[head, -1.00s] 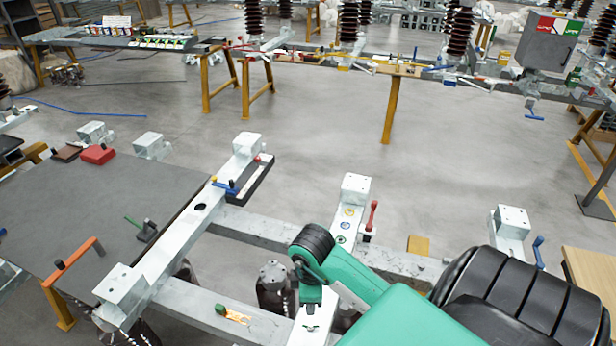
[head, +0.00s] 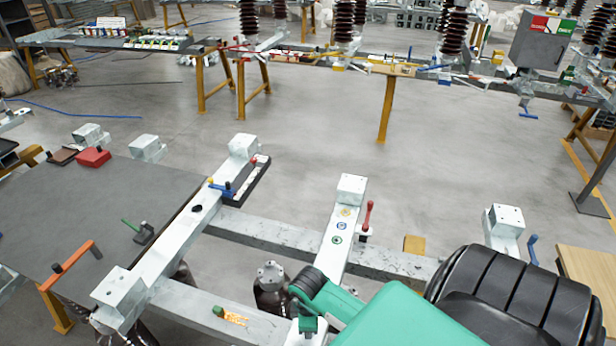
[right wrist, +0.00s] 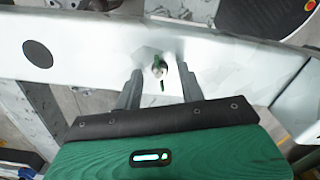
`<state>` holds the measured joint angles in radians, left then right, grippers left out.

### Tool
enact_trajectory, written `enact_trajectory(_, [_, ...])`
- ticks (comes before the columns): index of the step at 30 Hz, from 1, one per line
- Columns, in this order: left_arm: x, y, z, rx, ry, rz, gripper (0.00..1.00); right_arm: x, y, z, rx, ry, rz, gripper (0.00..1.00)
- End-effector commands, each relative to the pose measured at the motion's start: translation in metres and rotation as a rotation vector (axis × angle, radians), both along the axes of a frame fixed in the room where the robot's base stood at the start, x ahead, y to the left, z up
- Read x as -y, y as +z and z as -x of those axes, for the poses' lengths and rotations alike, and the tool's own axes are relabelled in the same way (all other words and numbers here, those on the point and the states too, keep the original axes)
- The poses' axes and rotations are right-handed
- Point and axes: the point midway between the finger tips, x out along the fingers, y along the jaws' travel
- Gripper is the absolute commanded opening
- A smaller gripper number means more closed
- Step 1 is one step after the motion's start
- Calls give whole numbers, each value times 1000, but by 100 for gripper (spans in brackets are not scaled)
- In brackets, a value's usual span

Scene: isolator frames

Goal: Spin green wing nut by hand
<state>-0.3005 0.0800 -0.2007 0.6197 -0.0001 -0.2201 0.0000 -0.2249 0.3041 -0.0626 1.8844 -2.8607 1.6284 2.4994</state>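The green wing nut (right wrist: 158,72) shows in the right wrist view on the face of a pale metal beam (right wrist: 90,45), with a bright, roundish metal end at its middle. My right gripper (right wrist: 160,78) is open. Its two grey fingers stand to the left and right of the wing nut, with a visible gap on each side. I cannot tell how close the fingertips are to the beam. In the head view my green right arm reaches in from the lower right and hides the wing nut's area. My left gripper is not in view.
A red-handled lever (head: 367,217) stands beside the middle beam (head: 334,262), which carries coloured rings. A blue-handled lever (head: 532,250) is at right. A grey table (head: 70,215) with an orange handle (head: 72,262) is at left. Open floor lies behind.

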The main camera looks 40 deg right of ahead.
Motion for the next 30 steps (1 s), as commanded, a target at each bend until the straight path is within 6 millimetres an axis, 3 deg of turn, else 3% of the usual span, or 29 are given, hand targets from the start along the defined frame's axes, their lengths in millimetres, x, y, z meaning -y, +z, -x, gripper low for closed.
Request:
enact_trajectory(5, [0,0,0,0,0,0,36,0,0,0,0,0,0,40])
enact_trajectory(11, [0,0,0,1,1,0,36,0,0,0,0,0,0,2])
enact_trajectory(12, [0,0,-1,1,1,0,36,0,0,0,0,0,0,0])
enact_trajectory(22, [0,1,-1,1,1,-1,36,0,1,0,-1,40,1,0])
enact_trajectory(30, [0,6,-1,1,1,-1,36,0,2,-1,-1,203,1,0])
